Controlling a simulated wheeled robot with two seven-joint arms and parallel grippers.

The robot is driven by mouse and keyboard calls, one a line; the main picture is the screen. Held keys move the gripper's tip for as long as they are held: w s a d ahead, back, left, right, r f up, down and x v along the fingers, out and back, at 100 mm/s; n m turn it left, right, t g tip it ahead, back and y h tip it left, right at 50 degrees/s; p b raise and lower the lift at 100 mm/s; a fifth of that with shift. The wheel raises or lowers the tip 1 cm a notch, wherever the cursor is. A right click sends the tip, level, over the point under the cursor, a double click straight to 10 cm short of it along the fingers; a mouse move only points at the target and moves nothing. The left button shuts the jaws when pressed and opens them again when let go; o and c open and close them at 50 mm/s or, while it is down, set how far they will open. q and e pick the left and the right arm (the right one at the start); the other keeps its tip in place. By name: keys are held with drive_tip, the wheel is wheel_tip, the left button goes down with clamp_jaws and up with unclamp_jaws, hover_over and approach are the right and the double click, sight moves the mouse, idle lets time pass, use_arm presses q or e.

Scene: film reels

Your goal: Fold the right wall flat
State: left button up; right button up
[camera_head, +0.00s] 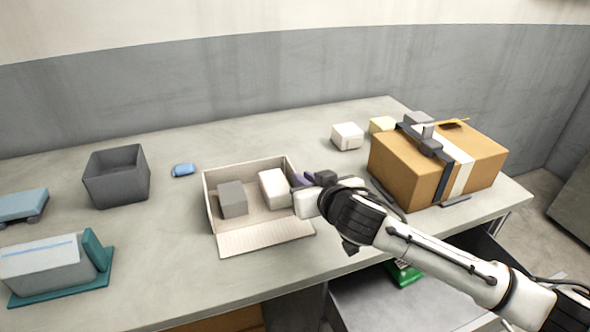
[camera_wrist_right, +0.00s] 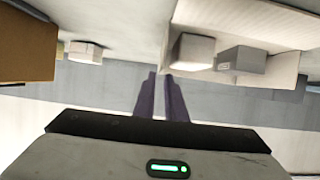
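An open cardboard box (camera_head: 211,205) stands at the middle of the table. Its front wall (camera_head: 265,237) lies folded down flat towards me. The gripper's dark purple fingers are at the upper part of that wall. In the wrist view, the fingers (camera_wrist_right: 160,76) are close together with a narrow gap, and the wall's pale edge (camera_wrist_right: 168,42) runs to their tips. Whether they pinch it I cannot tell. My left gripper is not in view.
Inside the box are a grey block (camera_head: 233,199) and a white block (camera_head: 273,188). A taped carton (camera_head: 400,172) stands to the right, with a white block (camera_head: 347,136) behind. A grey bin (camera_head: 117,178) and a blue item (camera_head: 184,170) are left.

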drive_tip(key=x, duration=0.5)
drive_tip(key=shift+w+a+f, duration=0.1)
drive_tip(key=shift+w+f, duration=0.1)
drive_tip(key=shift+w+a+f, duration=0.15)
drive_tip(key=shift+w+f, duration=0.1)
drive_tip(key=shift+w, duration=0.35)
drive_tip(key=shift+w+f, duration=0.1)
drive_tip(key=shift+w, duration=0.1)
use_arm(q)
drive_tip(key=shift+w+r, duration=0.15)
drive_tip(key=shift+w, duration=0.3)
use_arm(e)
drive_tip(key=shift+c, duration=0.2)
clamp_jaws()
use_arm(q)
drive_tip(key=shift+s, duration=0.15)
